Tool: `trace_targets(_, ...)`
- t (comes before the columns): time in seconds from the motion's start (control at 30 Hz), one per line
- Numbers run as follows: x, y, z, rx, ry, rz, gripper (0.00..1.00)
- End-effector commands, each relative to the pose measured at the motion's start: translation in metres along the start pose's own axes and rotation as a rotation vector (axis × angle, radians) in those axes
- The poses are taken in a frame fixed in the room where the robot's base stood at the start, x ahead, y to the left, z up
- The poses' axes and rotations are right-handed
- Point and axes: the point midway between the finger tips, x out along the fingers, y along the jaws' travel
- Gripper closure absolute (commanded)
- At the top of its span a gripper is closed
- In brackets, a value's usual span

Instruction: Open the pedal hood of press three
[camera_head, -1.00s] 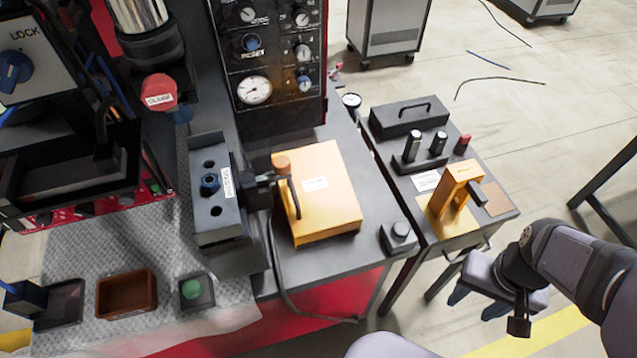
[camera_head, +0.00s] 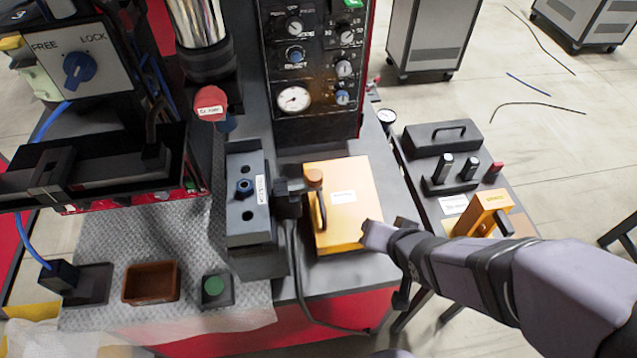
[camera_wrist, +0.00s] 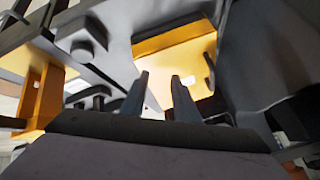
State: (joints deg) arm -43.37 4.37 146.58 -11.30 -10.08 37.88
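A yellow-orange box-shaped hood (camera_head: 350,190) with a white label lies on the grey press table. A dark bar handle (camera_head: 320,211) runs along its left side, next to an orange knob (camera_head: 314,176). The label's wording is too small to read. My gripper (camera_head: 372,236) is at the hood's front right corner, on the side away from the handle. In the wrist view the hood (camera_wrist: 172,45) is ahead, and the two fingers (camera_wrist: 160,85) are apart with nothing between them. I cannot tell whether a finger touches the hood.
A clamp block (camera_head: 248,205) stands left of the hood. A side cart right of it carries a black handled case (camera_head: 442,136), several small pegs and a yellow upright block (camera_head: 484,212). A brown tray (camera_head: 151,283) and green button (camera_head: 214,286) are at the front left.

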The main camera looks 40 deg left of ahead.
Motion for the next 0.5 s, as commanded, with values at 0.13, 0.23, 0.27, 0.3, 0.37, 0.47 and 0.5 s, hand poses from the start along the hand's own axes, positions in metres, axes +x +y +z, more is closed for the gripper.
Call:
trace_targets(0.13,0.034,-0.054,0.014,-0.051,0.102,-0.172,0.72)
trace_targets(0.23,0.049,-0.076,0.014,-0.086,0.199,-0.249,0.72)
trace_targets(0.27,0.053,-0.082,0.015,-0.099,0.229,-0.270,0.72)
trace_targets(0.3,0.059,-0.089,0.015,-0.115,0.273,-0.296,0.72)
trace_targets(0.37,0.067,-0.097,0.015,-0.139,0.347,-0.327,0.72)
trace_targets(0.47,0.077,-0.105,0.014,-0.185,0.481,-0.354,0.72)
trace_targets(0.5,0.079,-0.106,0.013,-0.203,0.533,-0.358,0.72)
